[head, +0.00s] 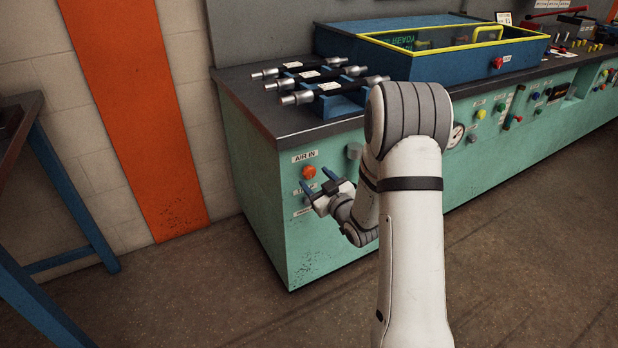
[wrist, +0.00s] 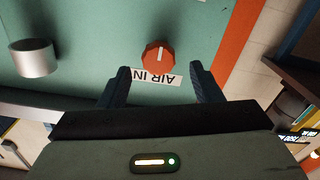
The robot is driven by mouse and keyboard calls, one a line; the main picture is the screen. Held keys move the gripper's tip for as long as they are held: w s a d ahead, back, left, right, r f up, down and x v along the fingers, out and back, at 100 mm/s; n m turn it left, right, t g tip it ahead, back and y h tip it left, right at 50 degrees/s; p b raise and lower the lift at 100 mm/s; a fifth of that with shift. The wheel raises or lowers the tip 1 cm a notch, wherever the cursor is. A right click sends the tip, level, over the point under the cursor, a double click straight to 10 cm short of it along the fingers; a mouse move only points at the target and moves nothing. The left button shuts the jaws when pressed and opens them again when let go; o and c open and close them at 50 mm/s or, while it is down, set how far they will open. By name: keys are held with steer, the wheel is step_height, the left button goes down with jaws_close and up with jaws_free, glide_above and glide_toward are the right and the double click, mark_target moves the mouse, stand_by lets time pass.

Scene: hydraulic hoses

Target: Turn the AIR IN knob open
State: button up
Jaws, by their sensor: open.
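The AIR IN knob (head: 309,171) is a round orange knob on the green front panel of the bench, just below its white AIR IN label (head: 305,156). In the wrist view the knob (wrist: 158,56) shows upside down with a pale pointer line, above the label. My gripper (head: 318,181) is in front of the panel with its two dark fingers apart. In the wrist view my gripper (wrist: 160,68) has the knob between and slightly beyond its fingertips. I see no contact with the knob; the remaining gap is hard to judge.
A silver cylinder (wrist: 33,58) sticks out of the panel to one side of the knob. Hoses with metal ends (head: 318,80) lie on the bench top (head: 255,108). A blue-framed table (head: 60,185) stands at the left. The floor before the bench is clear.

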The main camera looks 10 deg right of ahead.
mark_target(308, 171)
steer(key=shift+x, duration=1.4)
steer(key=shift+c, duration=0.5)
